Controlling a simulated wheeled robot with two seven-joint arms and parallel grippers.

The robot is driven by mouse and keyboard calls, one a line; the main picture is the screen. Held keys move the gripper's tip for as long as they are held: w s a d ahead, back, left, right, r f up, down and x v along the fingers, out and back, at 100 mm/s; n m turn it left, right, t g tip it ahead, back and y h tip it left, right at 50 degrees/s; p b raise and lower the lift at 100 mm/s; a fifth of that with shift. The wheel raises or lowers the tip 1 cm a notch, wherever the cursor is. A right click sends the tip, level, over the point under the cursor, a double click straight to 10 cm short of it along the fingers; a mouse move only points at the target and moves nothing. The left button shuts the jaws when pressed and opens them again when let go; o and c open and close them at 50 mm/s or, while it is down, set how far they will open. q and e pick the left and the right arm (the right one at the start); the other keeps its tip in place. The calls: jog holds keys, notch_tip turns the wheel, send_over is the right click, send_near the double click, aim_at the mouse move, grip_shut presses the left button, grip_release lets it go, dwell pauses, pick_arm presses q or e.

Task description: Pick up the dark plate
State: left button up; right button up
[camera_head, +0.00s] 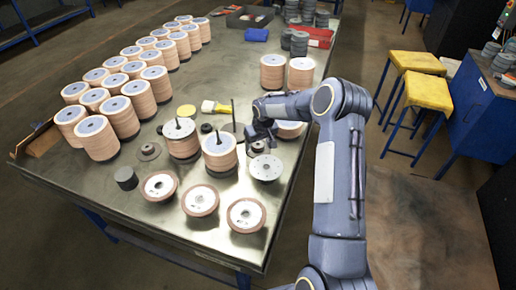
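A flat dark round plate (149,152) with a raised centre lies on the metal table, left of the middle. Another dark disc (233,128) with an upright rod lies near the table's middle, just left of my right gripper. My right gripper (257,138) points down over the right part of the table, close above a small dark round part (258,148) that it partly hides. I cannot tell whether its fingers touch that part or how far apart they are. My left gripper is not in view.
Flap disc stacks (100,139) stand in rows at the left, with two spindle stacks (219,152) near the gripper. Loose discs (246,215) line the table's front. A brush (215,107) lies behind. Yellow stools (427,91) stand at the right.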

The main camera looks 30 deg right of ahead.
jog(key=c, duration=1.2)
jog(key=shift+r, duration=0.15)
jog(key=shift+c, duration=0.3)
